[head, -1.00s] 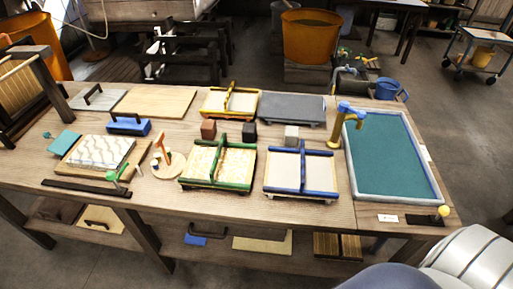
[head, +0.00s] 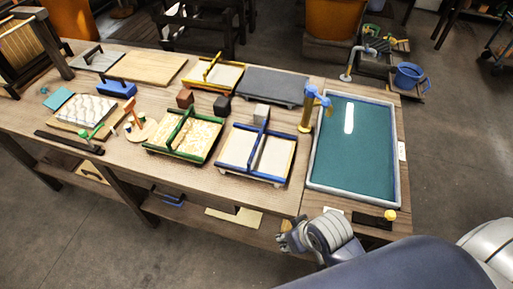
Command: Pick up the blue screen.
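The blue screen (head: 274,157) lies flat on the wooden table, a pale rectangular mesh with blue edge bars and a raised blue bar across its middle. It lies between the green-framed screen and the teal-filled vat. My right gripper (head: 287,237) is near the table's front edge, below and to the right of the blue screen and apart from it. It is small and dark here, and its finger opening cannot be made out. My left gripper is not in view.
The green screen (head: 181,137) is just left, the yellow screen (head: 221,75) behind. The teal vat (head: 353,148) is to the right. A lower shelf (head: 234,217) runs under the table.

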